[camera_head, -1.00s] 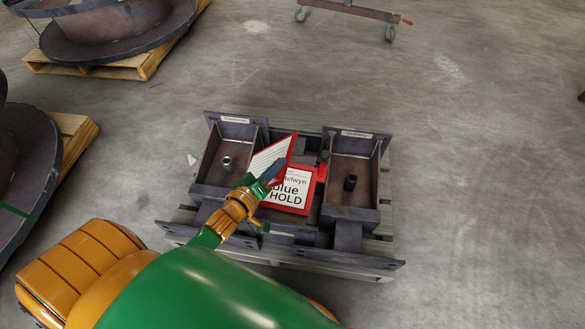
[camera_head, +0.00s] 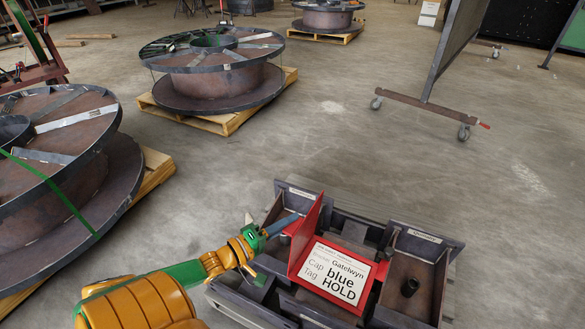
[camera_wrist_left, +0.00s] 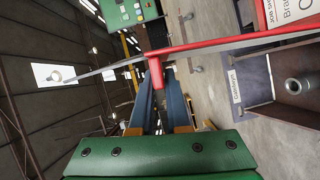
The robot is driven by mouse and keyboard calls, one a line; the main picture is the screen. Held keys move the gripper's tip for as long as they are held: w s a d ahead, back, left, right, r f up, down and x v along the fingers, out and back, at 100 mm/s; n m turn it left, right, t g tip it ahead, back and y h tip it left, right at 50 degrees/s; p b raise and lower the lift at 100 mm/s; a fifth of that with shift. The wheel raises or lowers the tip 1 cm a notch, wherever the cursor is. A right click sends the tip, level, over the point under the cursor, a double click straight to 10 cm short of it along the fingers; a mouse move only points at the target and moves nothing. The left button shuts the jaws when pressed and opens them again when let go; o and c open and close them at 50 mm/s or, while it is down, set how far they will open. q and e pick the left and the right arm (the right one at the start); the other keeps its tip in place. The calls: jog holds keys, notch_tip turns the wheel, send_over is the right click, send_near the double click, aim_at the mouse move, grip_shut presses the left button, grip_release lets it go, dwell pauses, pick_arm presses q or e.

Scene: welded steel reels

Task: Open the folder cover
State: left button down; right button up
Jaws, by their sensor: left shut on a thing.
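A red folder (camera_head: 371,306) lies between the two steel bins, with a white printed sheet (camera_head: 338,273) facing up; I can read "blue" and "HOLD". Its cover (camera_head: 309,228) stands up steeply at the left, swung away from the sheet. My left gripper (camera_head: 292,219) is at the cover's left side. In the left wrist view its two blue-grey fingers (camera_wrist_left: 160,84) are shut on a red tab (camera_wrist_left: 156,72) at the cover, which shows nearly edge-on (camera_wrist_left: 230,42). The fingertips are partly hidden behind the tab. My right gripper is not in view.
The right bin (camera_head: 432,262) holds a dark cylinder (camera_head: 409,288). A metal cylinder (camera_wrist_left: 298,85) stands in a labelled bin in the left wrist view. Large steel reels (camera_head: 215,75) on pallets stand at the left and back. A wheeled stand (camera_head: 415,108) is behind; open floor lies between.

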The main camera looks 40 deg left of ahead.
pick_arm(q)
jog(key=shift+s+a+f, duration=0.1)
jog(key=shift+a, duration=0.15)
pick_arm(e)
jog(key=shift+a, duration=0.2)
pick_arm(q)
jog(key=c, duration=0.9)
grip_release()
jog(key=s, duration=0.2)
jog(key=s+a+p, duration=0.1)
jog(key=s, duration=0.4)
jog(key=shift+a+r+p, duration=0.15)
jog(key=shift+r+p, duration=0.1)
jog(key=shift+p, duration=0.1)
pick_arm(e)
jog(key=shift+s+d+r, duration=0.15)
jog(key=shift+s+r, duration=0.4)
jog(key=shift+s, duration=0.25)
